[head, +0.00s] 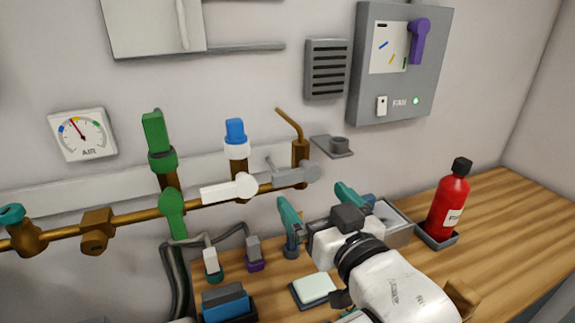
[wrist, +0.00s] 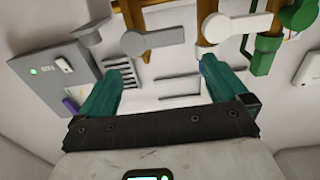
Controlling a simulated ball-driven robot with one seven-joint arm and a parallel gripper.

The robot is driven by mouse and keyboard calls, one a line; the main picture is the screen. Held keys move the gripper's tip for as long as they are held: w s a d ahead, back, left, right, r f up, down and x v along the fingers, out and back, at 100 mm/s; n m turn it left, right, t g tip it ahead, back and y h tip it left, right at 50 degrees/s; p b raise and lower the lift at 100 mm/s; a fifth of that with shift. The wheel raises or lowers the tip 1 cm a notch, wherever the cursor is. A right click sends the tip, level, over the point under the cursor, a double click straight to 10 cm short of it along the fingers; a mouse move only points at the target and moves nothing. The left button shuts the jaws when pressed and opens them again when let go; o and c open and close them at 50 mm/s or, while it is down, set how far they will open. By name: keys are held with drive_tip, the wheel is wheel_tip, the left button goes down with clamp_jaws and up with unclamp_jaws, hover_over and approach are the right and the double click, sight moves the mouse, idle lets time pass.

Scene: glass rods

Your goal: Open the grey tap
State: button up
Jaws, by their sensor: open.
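The grey tap (head: 312,173) sits at the right end of the brass pipe in the head view, below a bent brass spout. Its grey lever points left from the round hub, along the pipe. In the wrist view, where the scene is turned over, the grey tap (wrist: 133,43) is near the top, beyond the gap between my fingertips, its lever pointing right. My gripper (wrist: 157,66) has two teal fingers spread wide with nothing between them. In the head view my gripper (head: 313,196) is just below the grey tap; I see no contact.
A white tap (head: 243,184) lies close left of the grey one, and a green tap (head: 172,204) hangs further left. A grey wall bracket (head: 333,152) is to the right. The fan box (head: 400,70) is above it. A red extinguisher (head: 448,200) stands on the wooden bench (head: 500,235).

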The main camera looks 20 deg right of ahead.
sight(294, 183)
drive_tip(key=w+p, duration=0.1)
drive_tip(key=w, duration=0.9)
drive_tip(key=shift+w, duration=0.15)
drive_tip(key=shift+c, duration=0.5)
drive_tip(key=c, duration=1.1)
drive_tip(key=n+p, duration=0.1)
drive_tip(key=f+n, duration=0.1)
drive_tip(key=n, duration=0.1)
drive_tip(key=shift+p, duration=0.4)
drive_tip(key=shift+f+n+p, duration=0.3)
drive_tip(key=shift+f+n, duration=0.15)
drive_tip(key=shift+n, duration=0.75)
drive_tip(key=o, duration=1.2)
